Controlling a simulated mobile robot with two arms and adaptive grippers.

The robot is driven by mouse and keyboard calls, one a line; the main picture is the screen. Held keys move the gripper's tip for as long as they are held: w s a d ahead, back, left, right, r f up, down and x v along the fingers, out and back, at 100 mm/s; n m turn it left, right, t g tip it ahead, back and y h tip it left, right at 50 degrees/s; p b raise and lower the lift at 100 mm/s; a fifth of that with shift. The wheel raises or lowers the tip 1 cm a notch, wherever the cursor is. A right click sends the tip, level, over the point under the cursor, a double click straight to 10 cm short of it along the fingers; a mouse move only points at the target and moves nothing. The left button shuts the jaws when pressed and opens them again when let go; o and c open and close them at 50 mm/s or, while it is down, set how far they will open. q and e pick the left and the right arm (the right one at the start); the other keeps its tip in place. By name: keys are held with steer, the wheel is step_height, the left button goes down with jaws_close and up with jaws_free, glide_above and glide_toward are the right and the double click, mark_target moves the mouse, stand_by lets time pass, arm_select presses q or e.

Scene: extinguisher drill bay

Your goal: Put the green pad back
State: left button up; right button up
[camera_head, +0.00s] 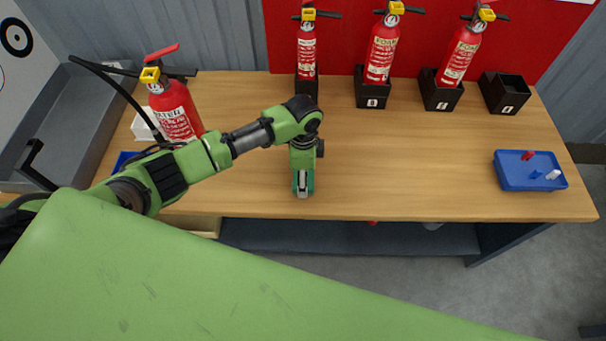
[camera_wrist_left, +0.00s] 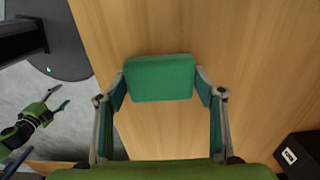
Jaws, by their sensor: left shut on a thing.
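The green pad (camera_wrist_left: 160,78) is a small block with rounded edges. In the left wrist view it sits between the fingertips of my left gripper (camera_wrist_left: 160,90), which is shut on it. In the head view my left gripper (camera_head: 303,188) points down over the table's front edge, left of the middle, and mostly hides the pad. I cannot tell whether the pad touches the wood. What looks like my right gripper (camera_wrist_left: 48,108) shows small at the left of the wrist view, over the floor; its jaw state is unclear.
The wooden table (camera_head: 420,165) is clear right of my left gripper. A blue tray (camera_head: 510,180) holds small red, blue and white pieces. Red extinguishers stand in black holders at the back; the rightmost holder (camera_head: 505,94) is empty. Another extinguisher (camera_head: 175,110) stands behind my left arm.

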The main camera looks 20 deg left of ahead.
arm_select(q)
steer(key=o, duration=0.9)
steer(key=shift+f, duration=0.1)
steer(key=shift+o, duration=0.2)
step_height(320, 180, up, 12)
steer(key=shift+r+b, duration=0.2)
steer(key=shift+b, duration=0.2)
